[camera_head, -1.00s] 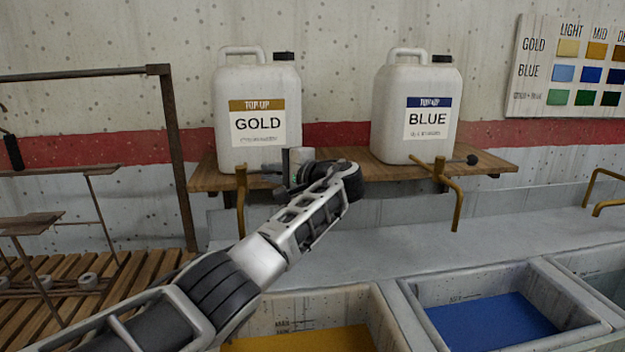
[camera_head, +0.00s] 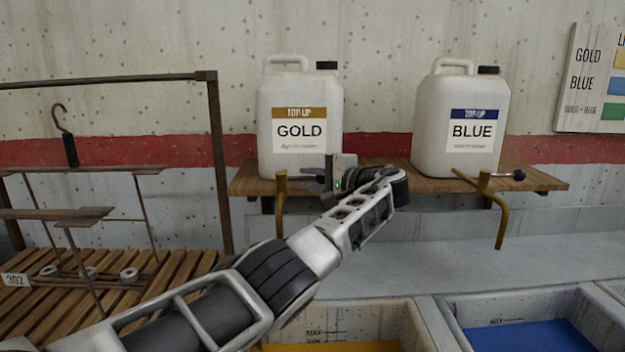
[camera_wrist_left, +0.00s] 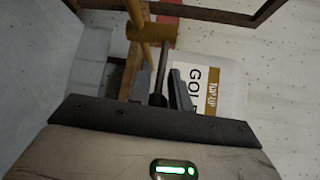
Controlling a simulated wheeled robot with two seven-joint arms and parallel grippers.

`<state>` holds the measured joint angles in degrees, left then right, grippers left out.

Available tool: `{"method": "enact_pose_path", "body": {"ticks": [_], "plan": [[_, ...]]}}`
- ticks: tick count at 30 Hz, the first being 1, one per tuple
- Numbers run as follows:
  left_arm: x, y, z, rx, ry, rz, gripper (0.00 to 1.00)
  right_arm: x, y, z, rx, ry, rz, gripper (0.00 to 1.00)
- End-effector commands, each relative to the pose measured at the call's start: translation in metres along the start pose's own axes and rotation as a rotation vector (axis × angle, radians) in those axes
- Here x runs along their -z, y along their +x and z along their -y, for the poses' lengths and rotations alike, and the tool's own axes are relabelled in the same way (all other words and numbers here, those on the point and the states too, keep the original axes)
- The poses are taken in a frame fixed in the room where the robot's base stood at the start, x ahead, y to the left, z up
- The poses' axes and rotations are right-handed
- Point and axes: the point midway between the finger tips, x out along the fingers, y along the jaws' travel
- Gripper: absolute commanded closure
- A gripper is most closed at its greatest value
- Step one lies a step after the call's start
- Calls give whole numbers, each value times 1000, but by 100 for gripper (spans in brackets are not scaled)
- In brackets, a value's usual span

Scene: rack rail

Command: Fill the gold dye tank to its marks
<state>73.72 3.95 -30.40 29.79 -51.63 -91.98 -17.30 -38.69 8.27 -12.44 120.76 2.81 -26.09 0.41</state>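The gold top-up jug (camera_head: 300,100) stands on the wooden shelf. Its brass tap (camera_head: 281,205) hangs from the shelf front and also shows in the left wrist view (camera_wrist_left: 150,33). My left gripper (camera_head: 318,178) is at this tap's lever, in front of the jug. In the left wrist view the dark lever (camera_wrist_left: 160,78) lies between my two fingers (camera_wrist_left: 165,92), with gaps appearing beside it. The gold dye tank (camera_head: 390,318) is at the bottom edge, with gold liquid and wall marks partly cut off. No stream shows under the gold tap. My right gripper is out of view.
The blue jug (camera_head: 460,115) and its brass tap (camera_head: 497,215) are to the right. The blue tank (camera_head: 455,320) adjoins the gold tank. A slatted rack (camera_head: 190,275) with a metal frame stands at left. A colour chart (camera_head: 590,75) hangs at upper right.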

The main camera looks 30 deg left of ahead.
Motion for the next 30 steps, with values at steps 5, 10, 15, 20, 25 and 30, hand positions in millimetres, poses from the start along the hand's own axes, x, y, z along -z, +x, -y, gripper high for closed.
{"method": "enact_pose_path", "body": {"ticks": [5,10,15,20,25,30], "plan": [[1,-5,0,1,-1,-3,80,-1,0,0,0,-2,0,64],[2,-29,-1,1,-1,-7,80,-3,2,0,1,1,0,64],[2,-71,-2,1,0,-7,80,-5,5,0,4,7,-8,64],[1,-109,-1,0,-1,-6,80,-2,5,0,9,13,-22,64],[0,-140,0,0,0,-2,80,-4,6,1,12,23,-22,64],[0,-156,0,0,-1,-1,80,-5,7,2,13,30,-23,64]]}}
